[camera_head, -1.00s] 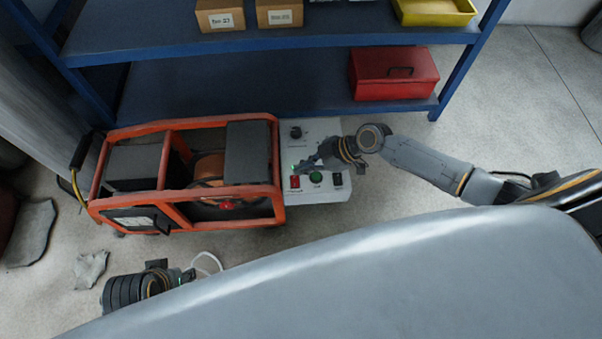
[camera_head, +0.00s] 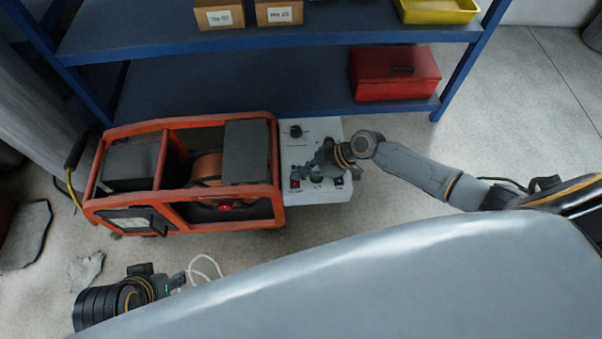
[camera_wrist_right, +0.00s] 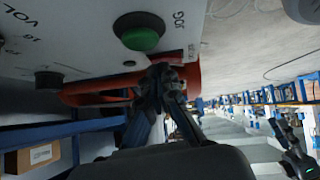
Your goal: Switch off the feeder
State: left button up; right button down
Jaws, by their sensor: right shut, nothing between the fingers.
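The feeder is an orange-framed machine (camera_head: 178,195) with a copper-coloured spool inside and a white control panel (camera_head: 327,127) on its right. In the head view the panel has a black knob (camera_head: 296,131), a red switch (camera_head: 295,184), a green button (camera_head: 316,180) and a black switch (camera_head: 339,182). My right gripper (camera_head: 303,171) is shut and empty, low over the panel close to the red switch; contact cannot be told. In the right wrist view its fingertips (camera_wrist_right: 164,73) are below the green JOG button (camera_wrist_right: 140,33). My left gripper (camera_head: 184,279) is at the lower left, partly hidden.
A blue shelf (camera_head: 230,90) stands behind the feeder, holding a red toolbox (camera_head: 395,75), boxes (camera_head: 219,15) and a yellow bin (camera_head: 437,10). A white cable (camera_head: 207,266) lies near my left gripper. Floor right of the panel is clear beyond my arm.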

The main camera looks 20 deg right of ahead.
jog(key=shift+f, duration=0.1)
jog(key=shift+s, duration=0.1)
jog(key=shift+s+p, duration=0.15)
jog(key=shift+p, duration=0.2)
jog(key=shift+s+a, duration=0.2)
jog(key=shift+s, duration=0.45)
jog(key=shift+w+r+p, duration=0.1)
jog(key=shift+r+p, duration=0.1)
jog(key=shift+p, duration=0.15)
